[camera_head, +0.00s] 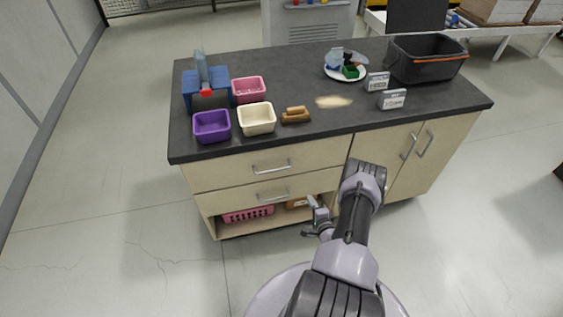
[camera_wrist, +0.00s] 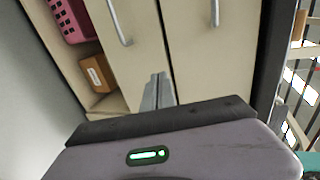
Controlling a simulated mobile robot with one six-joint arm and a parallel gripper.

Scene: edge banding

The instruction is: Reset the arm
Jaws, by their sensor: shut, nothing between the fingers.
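My arm is folded in front of the counter in the head view, bent at the elbow. My gripper (camera_head: 307,216) hangs below the counter top, in front of the lower shelf opening. In the wrist view my gripper (camera_wrist: 157,84) shows as two grey fingers close together, shut and empty. It points toward the cabinet front, near the seam beside a door (camera_wrist: 215,45). In that view nothing can be seen touching the fingers.
The dark counter (camera_head: 300,155) holds purple (camera_head: 212,127), cream (camera_head: 257,118) and pink (camera_head: 248,90) bins, a blue device (camera_head: 205,85), a plate (camera_head: 345,73), cards and a black basket (camera_head: 425,58). Door handles (camera_head: 409,146) protrude. A pink basket (camera_wrist: 75,20) sits on the shelf. Open floor lies left.

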